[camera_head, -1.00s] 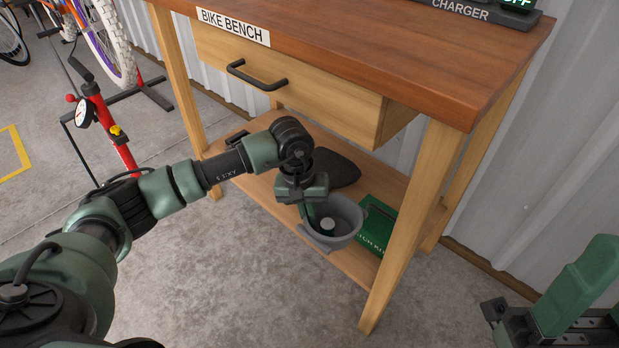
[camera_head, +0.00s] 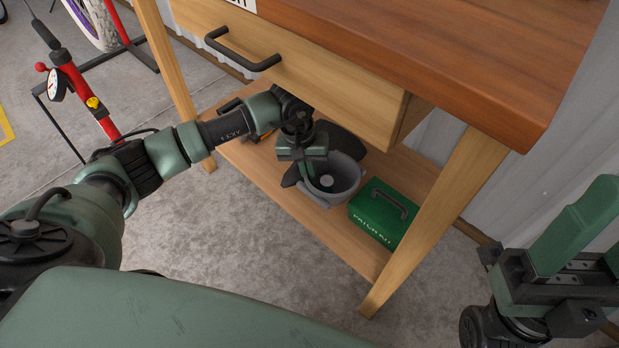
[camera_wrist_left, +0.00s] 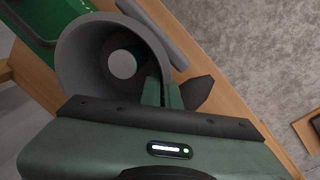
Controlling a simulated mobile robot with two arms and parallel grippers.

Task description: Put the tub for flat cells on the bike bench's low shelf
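The tub (camera_head: 348,187) is a grey round bowl with side handles, over the front part of the low shelf (camera_head: 350,238), left of the green box. I cannot tell whether its base touches the shelf. My left gripper (camera_head: 306,178) points down at the tub's left side, shut on its wall. In the left wrist view the tub (camera_wrist_left: 75,75) shows with my fingers (camera_wrist_left: 163,92) at its rim and a pale round thing (camera_wrist_left: 123,64) inside. My right gripper (camera_head: 592,250) is at the right edge, its fingers apart and empty.
A green patch kit box (camera_head: 382,215) stands right of the tub. A black saddle-shaped thing (camera_head: 345,143) lies behind it. The drawer (camera_head: 300,75) and bench top (camera_head: 450,50) overhang the shelf. A front leg (camera_head: 435,220) stands at the right; a red pump (camera_head: 85,95) stands left.

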